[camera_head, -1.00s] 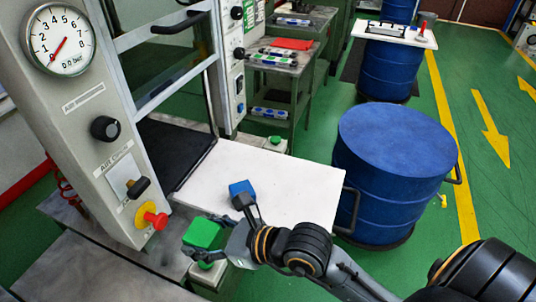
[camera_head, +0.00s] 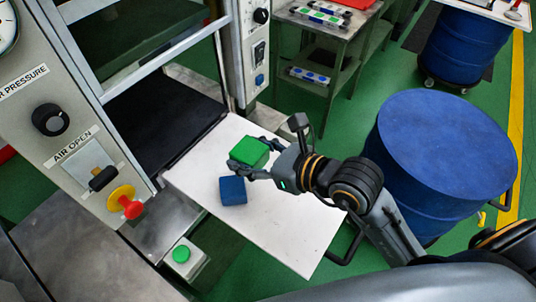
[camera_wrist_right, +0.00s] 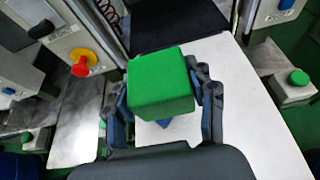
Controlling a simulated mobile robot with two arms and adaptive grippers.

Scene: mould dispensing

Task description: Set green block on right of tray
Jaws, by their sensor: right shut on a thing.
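My right gripper (camera_head: 258,161) is shut on the green block (camera_head: 249,151), which is over the white tray (camera_head: 282,220) near its far side. In the right wrist view the green block (camera_wrist_right: 160,84) fills the space between the two fingers. A blue block (camera_head: 233,191) lies on the tray, nearer the camera than the green block; in the wrist view only a bit of it (camera_wrist_right: 164,123) shows below the green block. I cannot tell whether the green block touches the tray. My left gripper is not in view.
The machine panel with a red-and-yellow knob (camera_head: 130,207) stands at the left of the tray. A blue drum (camera_head: 440,150) stands to the right. A green button box (camera_head: 182,254) is at the tray's near left. Bare tray lies toward the near right.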

